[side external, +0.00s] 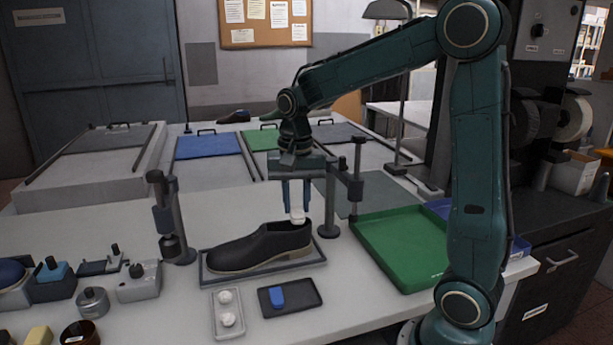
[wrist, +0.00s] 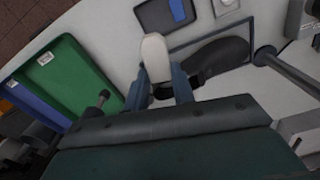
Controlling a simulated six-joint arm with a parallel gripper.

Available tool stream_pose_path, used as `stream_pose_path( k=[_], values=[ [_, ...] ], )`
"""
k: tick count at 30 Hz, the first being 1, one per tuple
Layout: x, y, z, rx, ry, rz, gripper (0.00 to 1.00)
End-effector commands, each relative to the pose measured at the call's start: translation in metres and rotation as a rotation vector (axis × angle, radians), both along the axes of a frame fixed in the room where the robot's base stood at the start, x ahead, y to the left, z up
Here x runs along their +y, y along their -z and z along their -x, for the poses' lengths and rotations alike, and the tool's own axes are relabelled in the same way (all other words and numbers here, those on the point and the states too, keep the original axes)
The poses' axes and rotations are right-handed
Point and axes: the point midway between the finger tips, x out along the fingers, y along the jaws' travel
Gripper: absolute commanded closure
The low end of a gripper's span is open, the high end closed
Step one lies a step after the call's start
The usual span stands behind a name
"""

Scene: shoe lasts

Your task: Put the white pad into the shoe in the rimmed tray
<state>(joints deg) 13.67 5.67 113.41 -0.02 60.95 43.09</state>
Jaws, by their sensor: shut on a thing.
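The white pad (side external: 298,217) is held in my gripper (side external: 297,203), which is shut on it with blue fingers on either side. The pad hangs just above the heel end of the dark shoe (side external: 262,247). It also shows in the wrist view (wrist: 155,58), sticking out past my fingers (wrist: 160,88). The shoe lies in the rimmed tray (side external: 213,280), toe to the left. In the wrist view the shoe (wrist: 222,58) is beside the pad, partly hidden by my gripper. Whether the pad touches the shoe I cannot tell.
Two posts with clamps stand left (side external: 172,220) and right (side external: 331,200) of the shoe. In front are a light tray with white round pieces (side external: 228,312) and a dark tray with a blue piece (side external: 290,297). A green tray (side external: 400,245) is at right.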

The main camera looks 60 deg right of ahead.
Motion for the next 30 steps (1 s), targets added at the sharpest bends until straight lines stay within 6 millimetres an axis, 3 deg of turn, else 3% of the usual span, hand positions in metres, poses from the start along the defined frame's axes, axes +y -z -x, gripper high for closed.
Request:
stream_pose_path(
  k=[30],
  values=[
    [-0.093,0.025,-0.060,0.005,1.230,0.000,0.96]
  ],
)
